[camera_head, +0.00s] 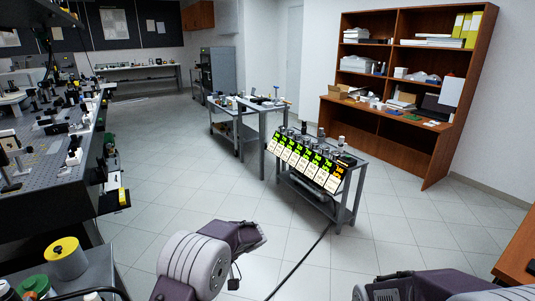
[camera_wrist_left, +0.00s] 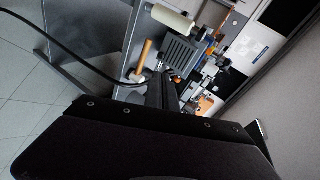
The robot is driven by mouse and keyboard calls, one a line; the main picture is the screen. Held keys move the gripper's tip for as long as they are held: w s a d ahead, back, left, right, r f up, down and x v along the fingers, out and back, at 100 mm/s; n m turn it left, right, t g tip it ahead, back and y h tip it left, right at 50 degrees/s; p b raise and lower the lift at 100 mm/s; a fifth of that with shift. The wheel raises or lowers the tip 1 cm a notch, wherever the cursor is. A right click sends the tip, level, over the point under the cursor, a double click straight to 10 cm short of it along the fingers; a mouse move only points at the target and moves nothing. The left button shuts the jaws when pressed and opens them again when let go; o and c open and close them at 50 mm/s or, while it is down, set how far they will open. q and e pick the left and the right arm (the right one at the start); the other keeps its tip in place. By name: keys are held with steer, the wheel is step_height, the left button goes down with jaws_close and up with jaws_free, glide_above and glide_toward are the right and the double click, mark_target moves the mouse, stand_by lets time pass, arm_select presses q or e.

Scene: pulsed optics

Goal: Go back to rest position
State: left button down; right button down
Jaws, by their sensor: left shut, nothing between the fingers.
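My left arm (camera_head: 205,260) comes up at the bottom middle of the head view, bent over open floor. Its gripper cannot be made out there. In the left wrist view my left gripper (camera_wrist_left: 168,82) is shut and empty, its dark fingers together above the broad black housing. Behind the fingers are a white cylinder (camera_wrist_left: 173,20), a wooden-handled tool (camera_wrist_left: 141,58) and a grey slotted block (camera_wrist_left: 181,54). The fingers overlap these in the picture; no contact can be made out. My right arm (camera_head: 430,285) shows at the bottom right edge; its gripper is out of view.
A small cart with lit labelled panels (camera_head: 305,160) stands ahead, with another cart (camera_head: 248,110) behind it. An optical table (camera_head: 50,150) is at the left, a wooden shelf desk (camera_head: 385,125) at the right. A black cable (camera_head: 300,262) crosses the otherwise clear floor (camera_head: 165,190).

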arm_select(q)
steer(key=s+a+f+h, duration=0.1)
steer(key=s+f+h, duration=0.1)
steer(key=s+h, duration=0.7)
steer(key=s+d+f+m+t+h, duration=0.3)
steer(key=s+d+f+m+t, duration=0.2)
steer(key=d+f, duration=0.25)
steer(key=w+d+r+m+t+p, duration=0.1)
steer(key=w+r+m+p, duration=0.1)
steer(key=r+p, duration=1.7)
steer(key=shift+w+r+h, duration=0.25)
steer(key=shift+w+h, duration=0.05)
steer(key=shift+w, duration=0.25)
